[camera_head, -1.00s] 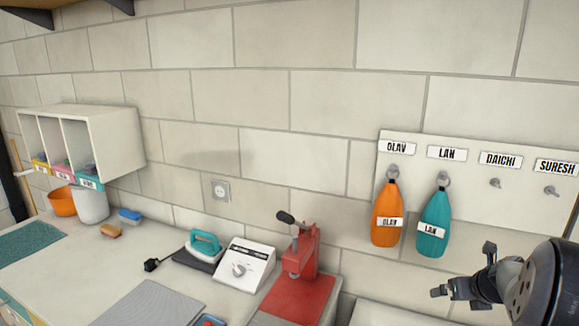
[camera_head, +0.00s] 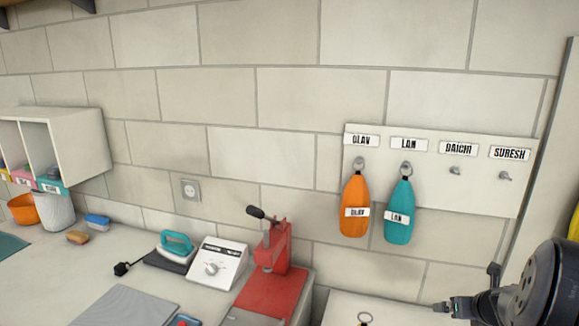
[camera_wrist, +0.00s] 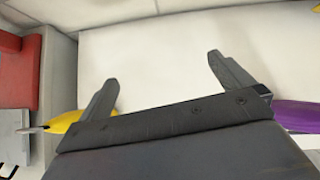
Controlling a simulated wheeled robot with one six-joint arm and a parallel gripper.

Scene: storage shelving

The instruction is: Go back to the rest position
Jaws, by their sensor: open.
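My gripper (camera_head: 446,307) shows at the lower right of the head view, beside the dark end of my arm and in front of a pale surface below the key board. In the wrist view my gripper (camera_wrist: 164,72) has its two dark fingers spread wide with nothing between them. A pale flat surface (camera_wrist: 165,50) lies beyond the fingers. A yellow item (camera_wrist: 64,122) shows to the left of the gripper and a purple item (camera_wrist: 299,115) to the right, both partly hidden by it.
A name board (camera_head: 430,180) carries an orange tag (camera_head: 354,195) under OLAV and a teal tag (camera_head: 399,225) under LAN; the DAICHI and SURESH hooks are bare. A red press (camera_head: 275,250), white device (camera_head: 217,262) and teal iron (camera_head: 176,244) stand on the worktop.

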